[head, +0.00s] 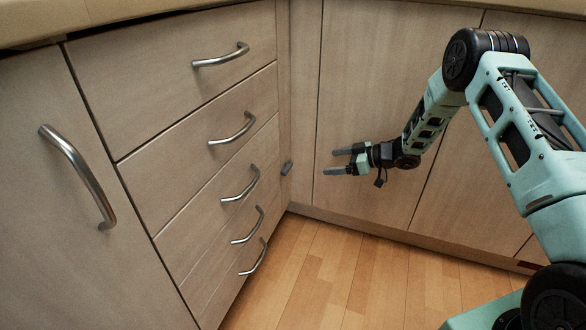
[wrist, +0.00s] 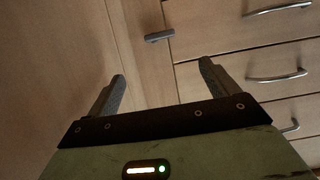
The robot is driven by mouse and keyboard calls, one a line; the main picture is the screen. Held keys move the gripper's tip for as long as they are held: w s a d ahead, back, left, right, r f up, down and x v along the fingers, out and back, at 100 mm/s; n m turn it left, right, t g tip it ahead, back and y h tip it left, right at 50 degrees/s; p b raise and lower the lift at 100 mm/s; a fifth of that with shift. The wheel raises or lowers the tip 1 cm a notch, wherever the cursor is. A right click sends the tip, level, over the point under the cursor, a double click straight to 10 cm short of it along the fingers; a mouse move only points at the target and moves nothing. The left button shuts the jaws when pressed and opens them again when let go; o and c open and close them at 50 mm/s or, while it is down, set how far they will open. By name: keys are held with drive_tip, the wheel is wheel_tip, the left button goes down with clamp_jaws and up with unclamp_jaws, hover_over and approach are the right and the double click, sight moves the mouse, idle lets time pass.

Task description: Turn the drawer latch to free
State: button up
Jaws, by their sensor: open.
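The drawer latch (head: 287,168) is a small dark grey piece on the narrow corner strip beside the drawer stack. In the wrist view the latch (wrist: 159,36) is a short bar lying nearly level, its right end at the edge of a drawer front. My gripper (head: 332,161) is open and empty, fingers pointing left toward the latch with a gap between. In the wrist view the latch lies beyond the open fingertips (wrist: 162,70), roughly in line with the space between them. Whether the latch overlaps the drawer front is hard to tell.
A stack of several drawers with curved metal handles (head: 233,129) fills the left, all looking shut. A cupboard door with a long handle (head: 78,175) stands further left. Plain cupboard panels (head: 370,90) stand behind my arm. The wooden floor (head: 320,275) is clear.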

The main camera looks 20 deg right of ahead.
sight(288, 167)
drive_tip(key=b+x, duration=0.6)
drive_tip(key=x, duration=0.8)
drive_tip(key=shift+w+a+f, duration=0.15)
drive_tip(key=shift+a+f, duration=0.05)
drive_tip(key=shift+f, duration=0.15)
drive_tip(key=shift+w+a, duration=0.35)
drive_tip(key=shift+a, duration=0.1)
drive_tip(key=c, duration=1)
